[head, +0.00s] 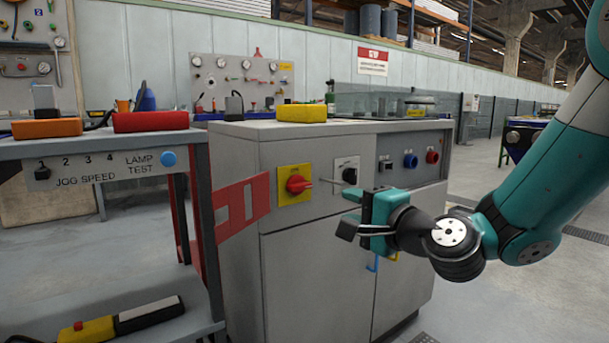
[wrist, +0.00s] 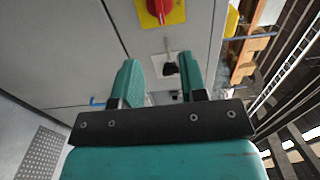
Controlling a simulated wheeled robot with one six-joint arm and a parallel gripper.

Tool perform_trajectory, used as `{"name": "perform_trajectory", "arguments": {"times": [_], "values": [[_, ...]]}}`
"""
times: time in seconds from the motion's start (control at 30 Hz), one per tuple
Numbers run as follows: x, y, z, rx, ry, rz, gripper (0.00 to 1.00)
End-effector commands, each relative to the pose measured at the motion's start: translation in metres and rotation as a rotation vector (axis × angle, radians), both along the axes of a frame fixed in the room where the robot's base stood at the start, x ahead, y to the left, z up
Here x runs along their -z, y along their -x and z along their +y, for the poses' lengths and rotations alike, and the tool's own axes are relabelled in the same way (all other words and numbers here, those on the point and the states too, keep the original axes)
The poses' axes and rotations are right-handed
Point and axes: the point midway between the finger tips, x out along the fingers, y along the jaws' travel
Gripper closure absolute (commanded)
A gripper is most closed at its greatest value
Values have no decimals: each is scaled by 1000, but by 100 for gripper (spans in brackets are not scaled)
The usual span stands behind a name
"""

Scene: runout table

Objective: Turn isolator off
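The isolator is a red rotary handle (head: 298,185) on a yellow plate (head: 287,172), on the front of a grey cabinet (head: 300,250). Its handle looks roughly level in the head view. In the wrist view the red handle (wrist: 158,9) is cut by the top edge. To its right is a black switch (head: 349,176) on a pale plate, which also shows between my fingers in the wrist view (wrist: 169,67). My gripper (head: 352,213) is open and empty, in front of the cabinet, right of and lower than the isolator. No contact with either switch shows.
A red slotted bracket (head: 241,206) juts out left of the isolator. Blue (head: 411,160) and red (head: 432,157) knobs sit on the panel at right. A grey bench (head: 110,165) with jog speed and lamp test controls stands at left. The floor at right is open.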

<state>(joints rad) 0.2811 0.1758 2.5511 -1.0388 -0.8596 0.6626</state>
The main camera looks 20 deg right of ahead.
Motion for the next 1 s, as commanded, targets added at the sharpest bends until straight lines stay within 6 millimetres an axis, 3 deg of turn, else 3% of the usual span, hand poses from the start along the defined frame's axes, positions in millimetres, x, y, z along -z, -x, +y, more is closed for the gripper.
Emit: {"name": "perform_trajectory", "arguments": {"times": [0.27, 0.5, 0.7, 1.0], "values": [[-4, -34, 12, 0, -1, 8, 61], [-5, -87, 31, -3, 2, 2, 61], [-2, -121, 41, -1, 2, 0, 61], [1, -140, 46, 2, 2, 2, 61]]}}
